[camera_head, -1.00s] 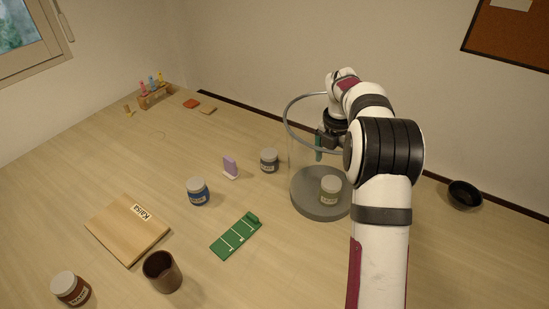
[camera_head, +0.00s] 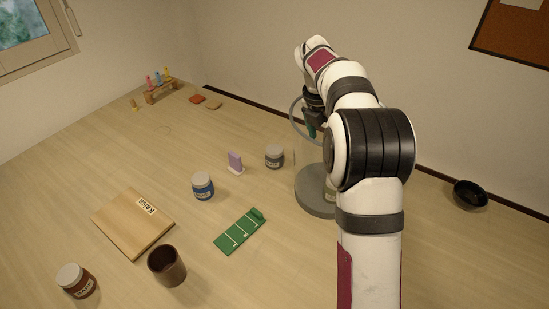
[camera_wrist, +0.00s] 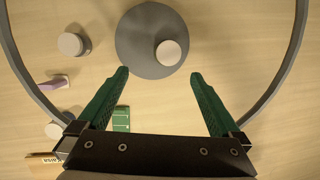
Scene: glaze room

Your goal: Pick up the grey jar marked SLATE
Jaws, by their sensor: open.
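A grey jar (camera_head: 274,158) with a pale lid stands upright on the table, just left of a clear cylinder with a grey base (camera_head: 313,204). Its label is too small to read. It also shows from above in the wrist view, at the upper left (camera_wrist: 74,44). A second pale-lidded jar (camera_head: 329,190), greenish-grey, stands on the cylinder's base, partly hidden by my arm. My gripper (camera_wrist: 160,76) is open and empty, high by the cylinder's rim (camera_wrist: 291,68). I cannot tell whether its fingertips are inside the rim.
A lilac block (camera_head: 235,162) and a blue jar (camera_head: 203,187) stand left of the grey jar. A green card (camera_head: 240,232), a brown cup (camera_head: 167,266), a wooden board (camera_head: 132,222) and a red-brown jar (camera_head: 76,281) lie nearer. A black bowl (camera_head: 469,194) is at right.

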